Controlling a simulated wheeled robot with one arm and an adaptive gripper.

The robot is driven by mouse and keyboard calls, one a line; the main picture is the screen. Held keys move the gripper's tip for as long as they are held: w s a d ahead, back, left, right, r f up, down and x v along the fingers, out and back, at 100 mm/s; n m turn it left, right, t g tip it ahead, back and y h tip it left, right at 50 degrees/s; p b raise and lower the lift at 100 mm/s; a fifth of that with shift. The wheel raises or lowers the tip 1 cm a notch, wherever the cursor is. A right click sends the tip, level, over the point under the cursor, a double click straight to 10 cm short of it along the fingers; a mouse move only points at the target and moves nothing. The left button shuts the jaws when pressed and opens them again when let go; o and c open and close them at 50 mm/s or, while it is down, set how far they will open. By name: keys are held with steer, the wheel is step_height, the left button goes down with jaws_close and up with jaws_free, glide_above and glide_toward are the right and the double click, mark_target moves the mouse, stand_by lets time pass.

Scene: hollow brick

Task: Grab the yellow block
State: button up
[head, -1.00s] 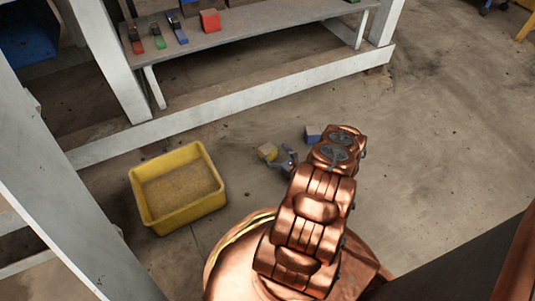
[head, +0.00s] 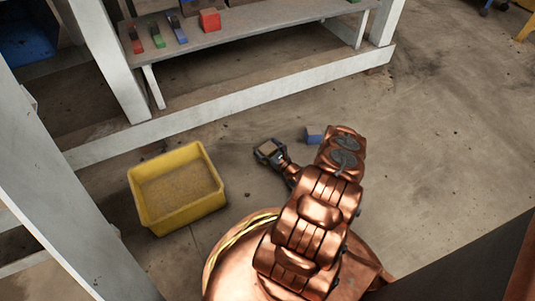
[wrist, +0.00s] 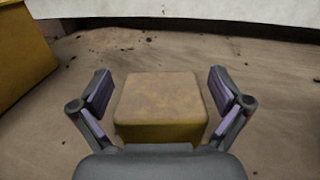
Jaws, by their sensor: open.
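The yellow block (wrist: 158,103) lies on the floor in the wrist view, with a worn, brownish top face. My gripper (wrist: 160,92) is open, with one finger on each side of the block and a visible gap on both sides. In the head view my gripper (head: 267,149) is low near the floor. The block (head: 268,147) shows there only as a small patch between the fingers, the rest hidden by the gripper.
A yellow bin (head: 178,205) stands on the floor to the left. A blue block (head: 313,135) lies to the right of my gripper. A white-framed bench (head: 235,97) runs behind, with a red block (head: 209,19) and several small coloured pieces on its shelf. The floor at right is open.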

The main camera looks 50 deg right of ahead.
steer(key=c, duration=1.3)
